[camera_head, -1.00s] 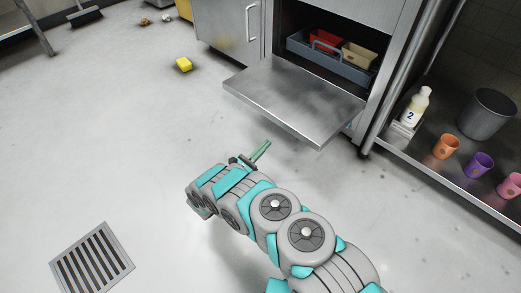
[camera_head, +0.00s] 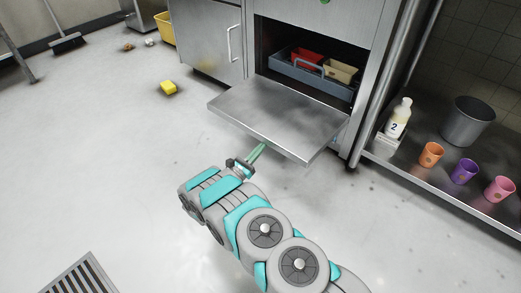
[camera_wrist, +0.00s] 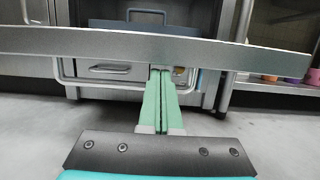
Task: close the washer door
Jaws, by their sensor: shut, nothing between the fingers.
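The washer (camera_head: 329,29) is a steel cabinet with its door (camera_head: 275,112) folded down and open, lying about level. Inside sits a grey-blue rack (camera_head: 310,75) with a red container (camera_head: 308,58) and a cream container (camera_head: 340,70). My gripper (camera_head: 259,151) has its green fingers shut and empty, close to the door's front edge. In the wrist view the door (camera_wrist: 75,40) shows edge-on as a bar across the picture, and the gripper fingertips (camera_wrist: 161,72) reach just below it. I cannot tell whether they touch it.
On the right, a steel shelf (camera_head: 420,178) holds a bottle (camera_head: 399,118), a grey pot (camera_head: 467,122) and several cups. A floor grate (camera_head: 73,281) is at lower left. The floor left of my arm is clear.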

